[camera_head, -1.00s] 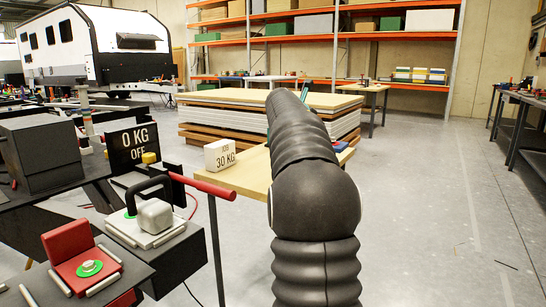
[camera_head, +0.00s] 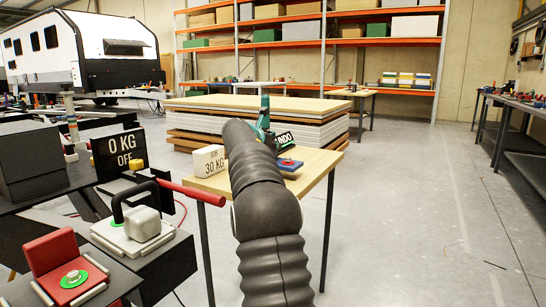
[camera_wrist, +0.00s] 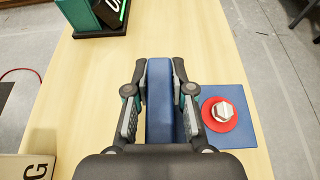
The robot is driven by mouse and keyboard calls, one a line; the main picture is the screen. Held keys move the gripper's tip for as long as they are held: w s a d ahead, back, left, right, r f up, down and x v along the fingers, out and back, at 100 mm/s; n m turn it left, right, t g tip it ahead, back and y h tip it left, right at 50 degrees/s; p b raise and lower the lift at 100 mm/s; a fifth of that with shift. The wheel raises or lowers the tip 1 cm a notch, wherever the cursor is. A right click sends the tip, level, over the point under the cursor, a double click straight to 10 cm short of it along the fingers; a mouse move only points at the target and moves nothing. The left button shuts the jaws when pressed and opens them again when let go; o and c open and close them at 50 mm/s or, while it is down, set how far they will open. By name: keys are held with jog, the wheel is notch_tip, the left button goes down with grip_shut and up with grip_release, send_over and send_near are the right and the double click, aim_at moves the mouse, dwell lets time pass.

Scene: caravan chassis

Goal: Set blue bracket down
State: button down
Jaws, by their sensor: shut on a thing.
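The blue bracket (camera_wrist: 160,105) is between the fingers of my gripper (camera_wrist: 160,72) in the wrist view, which is shut on its upright plate. Its flat blue base (camera_wrist: 236,97) extends to the right, with a red washer (camera_wrist: 221,126) and a pale hex bolt on it. The bracket also shows in the head view (camera_head: 291,164), beside my arm, over the right part of the wooden table (camera_head: 318,170). I cannot tell whether its base touches the tabletop. My arm hides the gripper in the head view.
A black UNDO sign (camera_head: 284,140) stands at the table's far side. A white 30 KG block (camera_head: 209,161) stands at its left. Bare tabletop lies between them in the wrist view. Stacked boards (camera_head: 290,118) are behind; open floor is to the right.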

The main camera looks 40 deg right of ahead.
jog(key=shift+f+b, duration=0.45)
jog(key=shift+f, duration=1.15)
jog(key=shift+f, duration=0.1)
jog(key=c, duration=1)
grip_release()
jog(key=v, duration=1.2)
